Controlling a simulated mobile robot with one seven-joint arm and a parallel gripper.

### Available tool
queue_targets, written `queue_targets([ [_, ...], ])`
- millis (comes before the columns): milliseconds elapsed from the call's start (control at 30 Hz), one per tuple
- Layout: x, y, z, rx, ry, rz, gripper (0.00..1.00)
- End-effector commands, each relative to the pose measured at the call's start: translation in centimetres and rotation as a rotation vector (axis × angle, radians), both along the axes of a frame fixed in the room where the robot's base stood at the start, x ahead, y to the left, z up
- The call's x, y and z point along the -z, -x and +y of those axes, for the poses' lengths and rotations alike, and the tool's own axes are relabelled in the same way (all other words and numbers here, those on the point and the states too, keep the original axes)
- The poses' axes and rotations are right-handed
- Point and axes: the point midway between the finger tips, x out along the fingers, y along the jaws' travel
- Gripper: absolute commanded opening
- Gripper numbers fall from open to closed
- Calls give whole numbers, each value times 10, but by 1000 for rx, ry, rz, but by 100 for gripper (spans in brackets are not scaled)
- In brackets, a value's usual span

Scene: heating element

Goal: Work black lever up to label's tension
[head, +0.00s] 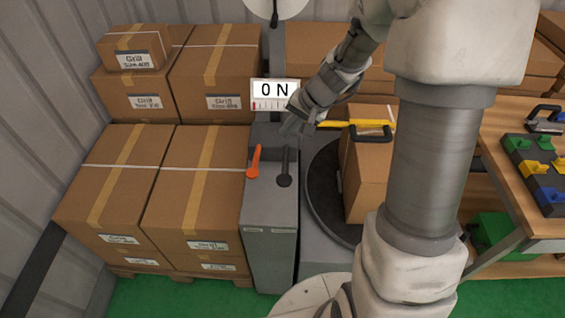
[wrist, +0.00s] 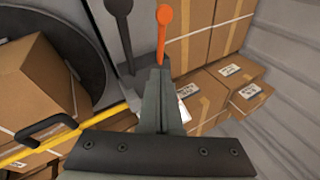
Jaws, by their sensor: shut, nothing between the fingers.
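The black lever (head: 285,168) stands on top of the grey machine cabinet (head: 272,250), right of the orange lever (head: 254,161). In the wrist view the black lever (wrist: 118,8) is at the top, left of the orange lever (wrist: 164,28). My gripper (head: 289,130) is shut and empty, just behind the levers and apart from the black one. In the wrist view its closed fingertips (wrist: 156,68) lie near the orange lever's lower end in the picture; contact cannot be told. The display (head: 275,90) reads 0 N. No readable tension label shows.
Stacked cartons (head: 195,185) stand close on the left. A workbench (head: 548,215) with coloured parts is at the far right. My arm hides part of the turntable area.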

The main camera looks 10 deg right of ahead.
Motion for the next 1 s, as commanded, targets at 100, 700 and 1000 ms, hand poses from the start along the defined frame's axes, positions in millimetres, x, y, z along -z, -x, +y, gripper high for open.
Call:
queue_targets([
  [100, 0, 0, 0, 0, 0, -1, 0],
  [700, 44, 17, 4, 0, 0, 1, 0],
  [1000, 74, 29, 8, -1, 0, 0, 0],
])
